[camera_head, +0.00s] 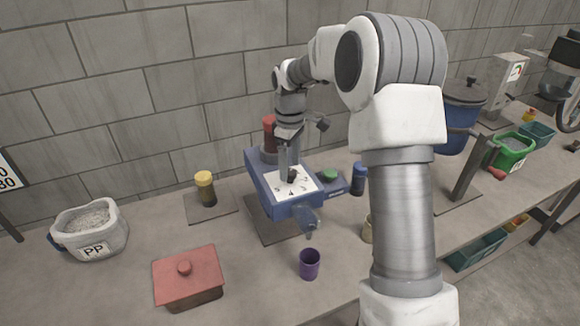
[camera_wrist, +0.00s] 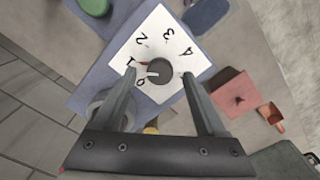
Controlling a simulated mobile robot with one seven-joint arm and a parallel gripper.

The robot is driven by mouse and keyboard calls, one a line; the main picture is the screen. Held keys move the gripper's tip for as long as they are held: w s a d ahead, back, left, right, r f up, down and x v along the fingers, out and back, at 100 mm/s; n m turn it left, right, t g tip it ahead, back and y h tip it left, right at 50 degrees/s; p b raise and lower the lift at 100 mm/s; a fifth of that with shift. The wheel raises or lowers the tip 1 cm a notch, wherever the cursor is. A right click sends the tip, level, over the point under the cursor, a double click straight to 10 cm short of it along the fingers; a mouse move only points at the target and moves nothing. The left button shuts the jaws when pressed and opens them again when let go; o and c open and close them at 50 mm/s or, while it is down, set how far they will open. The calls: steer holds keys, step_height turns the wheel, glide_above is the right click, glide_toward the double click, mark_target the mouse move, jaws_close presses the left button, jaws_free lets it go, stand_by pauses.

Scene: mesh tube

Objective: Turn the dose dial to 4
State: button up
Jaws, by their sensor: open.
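The dose dial is a dark round knob (camera_wrist: 160,72) on a white square face (camera_wrist: 150,42) with numbers 0 to 4. The face tops a blue dispenser (camera_head: 285,210), and the dial also shows in the head view (camera_head: 293,176). My gripper (camera_wrist: 158,77) is open above the face, one finger on each side of the knob, with gaps visible. The head view also shows my gripper (camera_head: 289,160) over the dial, partly covering it.
A purple cup (camera_head: 309,264) stands under the dispenser's spout (camera_head: 308,220). A red lidded box (camera_head: 188,277), a yellow-capped jar (camera_head: 206,188) and a PP tub (camera_head: 90,230) are on the left. A green button (camera_head: 329,174) and blue jar (camera_head: 358,178) are right of the dial.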

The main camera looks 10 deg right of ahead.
steer(key=shift+f, duration=0.65)
jaws_close()
